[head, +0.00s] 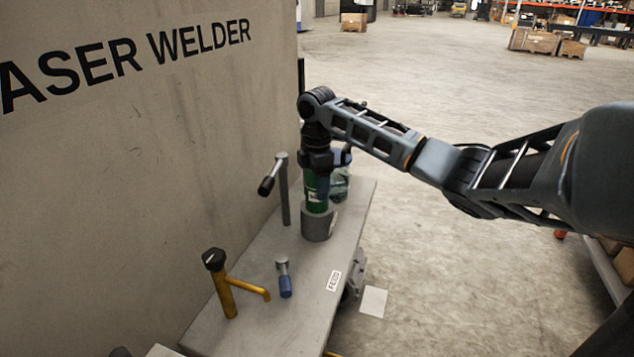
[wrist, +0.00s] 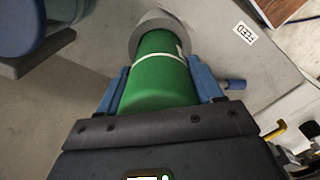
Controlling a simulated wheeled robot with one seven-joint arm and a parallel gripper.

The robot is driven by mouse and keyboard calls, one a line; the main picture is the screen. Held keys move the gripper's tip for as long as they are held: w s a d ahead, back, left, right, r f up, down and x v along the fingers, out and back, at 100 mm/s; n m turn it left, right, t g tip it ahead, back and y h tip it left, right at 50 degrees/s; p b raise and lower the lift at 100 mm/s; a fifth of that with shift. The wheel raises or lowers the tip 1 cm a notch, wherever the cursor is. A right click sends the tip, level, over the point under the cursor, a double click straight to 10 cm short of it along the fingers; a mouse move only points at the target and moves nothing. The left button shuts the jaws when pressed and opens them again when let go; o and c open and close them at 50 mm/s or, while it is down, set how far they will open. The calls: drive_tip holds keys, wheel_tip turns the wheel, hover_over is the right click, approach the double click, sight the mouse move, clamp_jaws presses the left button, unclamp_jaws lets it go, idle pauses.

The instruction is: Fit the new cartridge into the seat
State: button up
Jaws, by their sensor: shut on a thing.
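The green cartridge (head: 317,192) stands upright between the fingers of my gripper (head: 326,162), which is shut on it from above. In the wrist view the cartridge (wrist: 160,75) lies between the two blue fingers of my gripper (wrist: 160,88). The cartridge's lower end is at the grey round seat (head: 318,226) on the bench; the seat also shows in the wrist view (wrist: 152,22). The seat's rim hides the lower end, so I cannot tell how deep it sits.
The grey bench (head: 245,265) carries a grey post with a black-handled lever (head: 282,190), a yellow post with a yellow arm (head: 225,285), and a small blue-handled lever (head: 285,278). The laser welder wall (head: 150,130) rises at left.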

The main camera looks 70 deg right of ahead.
drive_tip(key=shift+f+b, duration=0.35)
drive_tip(key=shift+f, duration=0.5)
drive_tip(key=o, duration=1.4)
drive_tip(key=shift+o, duration=0.2)
drive_tip(key=shift+r, duration=3.9)
